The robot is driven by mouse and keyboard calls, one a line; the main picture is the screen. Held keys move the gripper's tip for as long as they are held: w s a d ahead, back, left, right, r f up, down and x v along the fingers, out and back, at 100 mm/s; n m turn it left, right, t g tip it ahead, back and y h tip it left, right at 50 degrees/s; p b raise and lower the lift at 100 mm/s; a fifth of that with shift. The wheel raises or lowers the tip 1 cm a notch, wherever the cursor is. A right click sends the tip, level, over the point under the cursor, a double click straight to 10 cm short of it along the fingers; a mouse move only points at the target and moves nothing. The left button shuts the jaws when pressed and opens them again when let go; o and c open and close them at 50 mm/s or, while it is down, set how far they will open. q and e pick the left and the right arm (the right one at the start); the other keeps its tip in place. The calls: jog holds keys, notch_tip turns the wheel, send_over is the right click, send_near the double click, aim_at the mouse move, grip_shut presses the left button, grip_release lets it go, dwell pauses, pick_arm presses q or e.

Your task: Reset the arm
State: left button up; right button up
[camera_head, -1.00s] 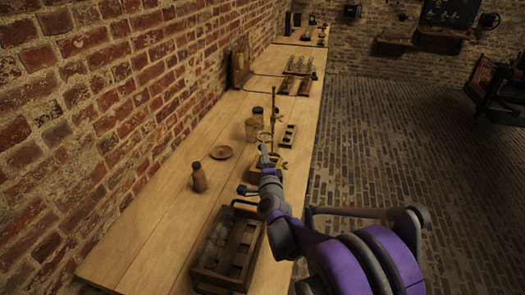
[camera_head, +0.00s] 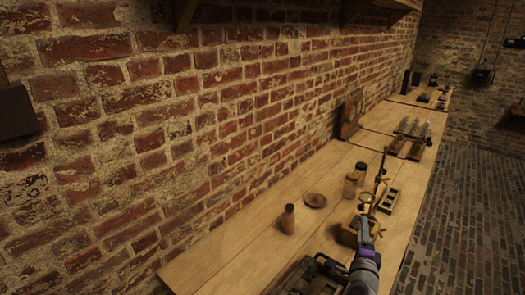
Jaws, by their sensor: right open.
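My right gripper (camera_head: 366,232) shows at the lower right, above the workbench (camera_head: 225,268). Its fingers are open, and I see nothing between them. It is near a brass stand (camera_head: 380,176) and a small wooden block with brass parts (camera_head: 350,235); I cannot tell whether it touches either. The rest of my right arm runs out of the bottom of the picture. My left gripper is not in view.
A dark crate (camera_head: 303,277) is cut off at the bottom, left of my right arm. A brown bottle (camera_head: 288,219), a dish (camera_head: 315,200), a jar (camera_head: 350,186) and a slotted rack (camera_head: 389,201) stand on the bench. A brick wall (camera_head: 180,130) borders its left side.

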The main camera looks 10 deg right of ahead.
jog(key=s+a+f+n+g+y+p, duration=0.1)
jog(key=s+a+n+g+y, duration=0.15)
jog(key=a+n+y, duration=0.55)
jog(key=s+a+f+n+g+y+p, duration=0.15)
jog(key=s+a+n, duration=0.25)
jog(key=a+n, duration=0.55)
jog(key=s+a+f+n+g+p, duration=0.1)
jog(key=s+a+f+n+g, duration=0.1)
jog(key=s, duration=0.6)
jog(key=s+a+f+n+g+p, duration=0.1)
jog(key=s+a+n+g, duration=0.3)
jog(key=s, duration=0.4)
jog(key=shift+a+f+n, duration=0.2)
jog(key=shift+f+n, duration=0.15)
jog(key=shift+f, duration=0.5)
jog(key=shift+s, duration=0.1)
